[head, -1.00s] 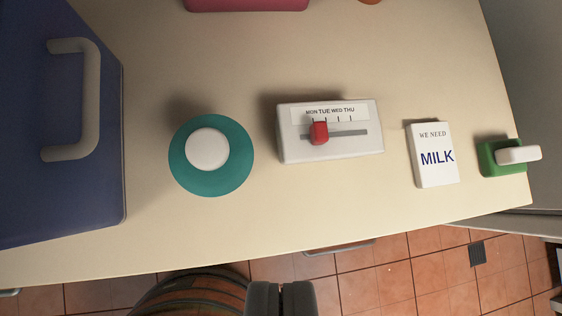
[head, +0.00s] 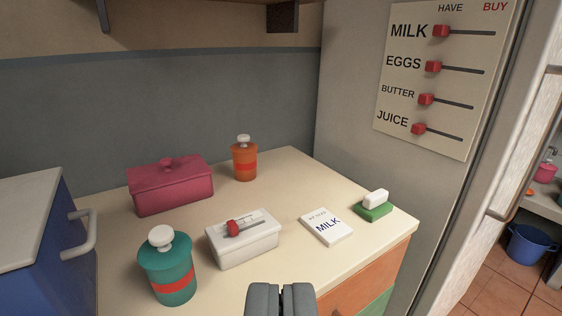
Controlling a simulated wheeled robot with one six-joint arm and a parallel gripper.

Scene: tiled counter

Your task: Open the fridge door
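A tall grey cabinet that looks like the fridge (head: 350,110) stands at the right end of the counter, its broad side facing me. Its pale front edge, which looks like the door (head: 532,130), runs down at the right and is seen nearly edge-on. A pale bar that looks like a handle (head: 508,205) sticks out there. I cannot tell for sure whether the door is shut. My gripper (head: 282,290) is at the bottom centre, in front of the counter and well left of the door. Its two fingers are together with nothing seen between them.
The counter (head: 290,185) holds a teal jar (head: 165,280), a white slider box (head: 245,250), a milk card (head: 328,228), a green-and-white block (head: 375,210), a pink box (head: 170,190) and an orange jar (head: 244,165). Tiled floor (head: 500,285) with a blue bucket (head: 530,245) lies right.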

